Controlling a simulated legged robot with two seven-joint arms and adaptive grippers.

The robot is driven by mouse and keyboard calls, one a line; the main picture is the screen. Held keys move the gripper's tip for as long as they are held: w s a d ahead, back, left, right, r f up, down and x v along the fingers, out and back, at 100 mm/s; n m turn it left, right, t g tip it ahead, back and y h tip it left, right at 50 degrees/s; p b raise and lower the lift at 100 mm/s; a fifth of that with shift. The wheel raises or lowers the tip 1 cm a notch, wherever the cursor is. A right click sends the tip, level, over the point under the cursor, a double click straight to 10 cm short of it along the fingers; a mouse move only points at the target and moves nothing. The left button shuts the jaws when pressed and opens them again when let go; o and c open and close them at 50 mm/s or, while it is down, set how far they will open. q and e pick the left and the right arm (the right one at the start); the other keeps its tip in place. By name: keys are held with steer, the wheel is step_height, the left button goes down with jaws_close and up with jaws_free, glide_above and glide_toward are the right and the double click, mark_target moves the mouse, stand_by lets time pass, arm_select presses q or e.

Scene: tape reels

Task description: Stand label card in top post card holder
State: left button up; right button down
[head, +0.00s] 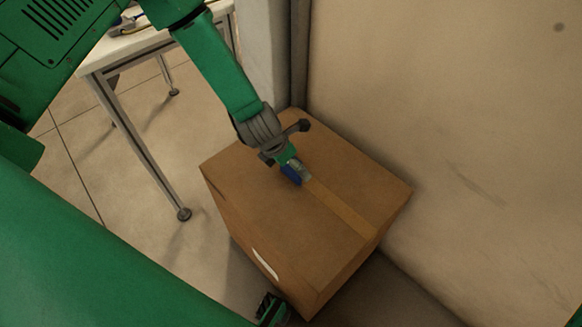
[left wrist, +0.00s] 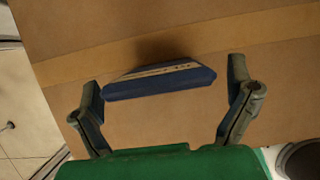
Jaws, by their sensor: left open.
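A small blue block-like piece (head: 291,176) with a pale part beside it is at the middle of the cardboard box top, by the tape strip. In the left wrist view the blue piece (left wrist: 155,87) lies between my fingers and has a narrow tan strip with dark marks along its top. I cannot tell whether it is the holder, the card or both together. My left gripper (head: 286,143) is over the box top, its fingers spread wide on both sides of the piece and apart from it.
The closed cardboard box (head: 245,195) stands on the floor close to a beige wall (head: 450,120). A white table (head: 130,45) with metal legs is at the upper left. The box top around the blue piece is clear.

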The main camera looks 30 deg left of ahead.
arm_select(q)
steer(key=shift+x, duration=0.85)
steer(key=shift+r, duration=0.1)
steer(key=c, duration=1.1)
steer(key=shift+c, duration=0.7)
steer(key=shift+a, duration=0.1)
